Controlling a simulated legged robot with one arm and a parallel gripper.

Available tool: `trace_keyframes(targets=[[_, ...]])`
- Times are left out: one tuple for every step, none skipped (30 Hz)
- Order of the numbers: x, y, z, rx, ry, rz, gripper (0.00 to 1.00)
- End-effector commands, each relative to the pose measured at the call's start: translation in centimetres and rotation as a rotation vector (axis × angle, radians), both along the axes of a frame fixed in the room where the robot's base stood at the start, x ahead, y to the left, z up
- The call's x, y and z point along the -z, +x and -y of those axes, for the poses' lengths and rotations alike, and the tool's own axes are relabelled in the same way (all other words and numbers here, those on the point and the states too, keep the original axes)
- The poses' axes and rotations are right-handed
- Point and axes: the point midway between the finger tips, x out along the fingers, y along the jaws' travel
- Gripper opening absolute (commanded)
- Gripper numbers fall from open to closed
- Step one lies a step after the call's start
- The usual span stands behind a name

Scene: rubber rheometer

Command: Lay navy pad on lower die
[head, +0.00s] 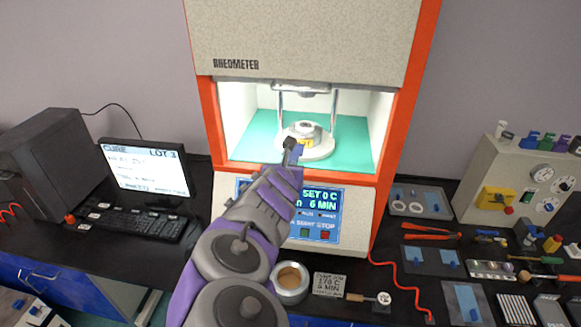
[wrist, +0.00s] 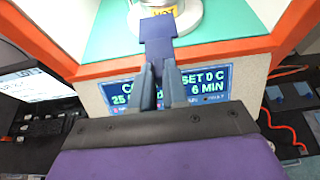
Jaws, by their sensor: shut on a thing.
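My gripper (wrist: 158,88) is shut on a small navy pad (wrist: 157,38), which sticks out flat beyond the fingertips in the wrist view. In the head view my arm reaches up to the open chamber of the rheometer, and the gripper (head: 291,150) is at its front edge. The lower die (head: 305,130) is a round metal piece on a pale disc in the chamber, with a yellow label on its front. In the wrist view the pad's far end overlaps the disc (wrist: 184,22) in the picture. I cannot tell whether they touch. The die top is out of the wrist view.
The upper die (head: 301,88) hangs above, between two posts. The orange frame (head: 385,190) borders the chamber opening, with the control panel (head: 320,208) below. More blue pads lie at right.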

Motion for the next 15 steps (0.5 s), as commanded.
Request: trace_keyframes(targets=[[-0.2,0.4,0.3,0.003,0.000,0.001,0.00],[-0.2,0.5,0.4,0.004,0.000,0.001,0.00],[-0.3,0.8,0.6,0.005,0.001,0.001,0.00],[-0.3,0.9,0.8,0.007,0.000,0.001,0.00],[-0.3,1.1,1.0,0.007,0.000,0.001,0.00],[-0.4,1.3,1.1,0.007,0.001,0.001,0.00],[-0.4,1.5,1.3,0.007,0.002,0.001,0.00],[-0.4,1.6,1.3,0.008,0.003,0.000,0.00],[-0.4,1.8,1.3,0.007,0.004,0.000,0.00],[-0.4,2.0,1.2,0.007,0.004,0.000,0.00],[-0.4,2.2,1.2,0.006,0.004,0.001,0.00],[-0.3,2.4,1.0,0.006,0.003,0.001,0.00],[-0.3,2.6,0.9,0.004,0.002,0.000,0.00],[-0.2,2.7,0.7,0.003,0.001,-0.001,0.00],[-0.1,2.9,0.5,0.002,0.002,-0.002,0.00]])
